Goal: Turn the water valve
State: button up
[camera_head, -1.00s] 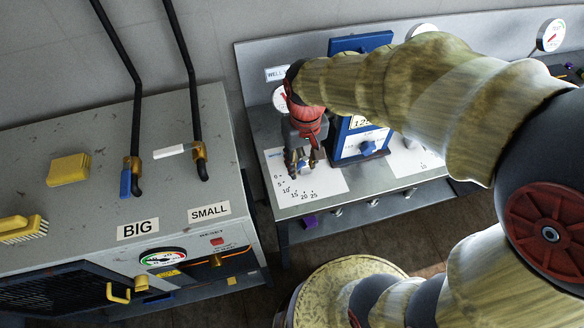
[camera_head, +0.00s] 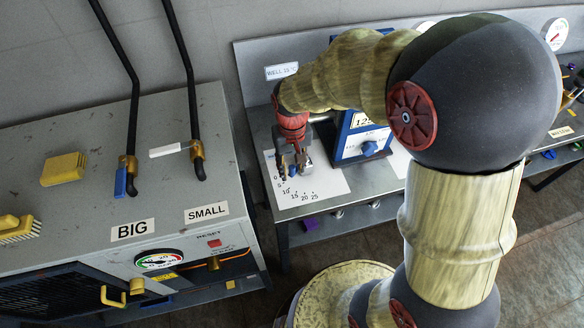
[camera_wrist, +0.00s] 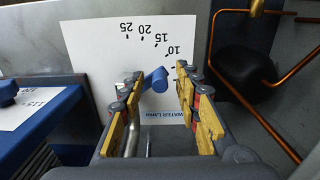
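The water valve is a small blue knob (camera_wrist: 155,80) on a white dial sheet (camera_wrist: 95,50) with numbers; the wrist view shows "10" to "25" and partly hidden "WATER" lettering. The knob lies between the tips of my gripper (camera_wrist: 157,88), nearer the left finger, with a gap on the right. The yellow-padded fingers are apart. In the head view my gripper (camera_head: 292,172) points down over the sheet (camera_head: 325,185) on the grey bench. The knob is largely hidden there, and I cannot tell whether a finger touches it.
A blue-framed unit (camera_head: 360,140) with a display and a blue knob stands close right of my gripper. A grey cabinet (camera_head: 90,190) with BIG and SMALL hoses stands left. In the wrist view, copper pipe (camera_wrist: 275,85) and a dark rounded part (camera_wrist: 245,70) are at the right.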

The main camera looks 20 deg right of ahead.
jog(key=shift+c, duration=1.1)
grip_shut()
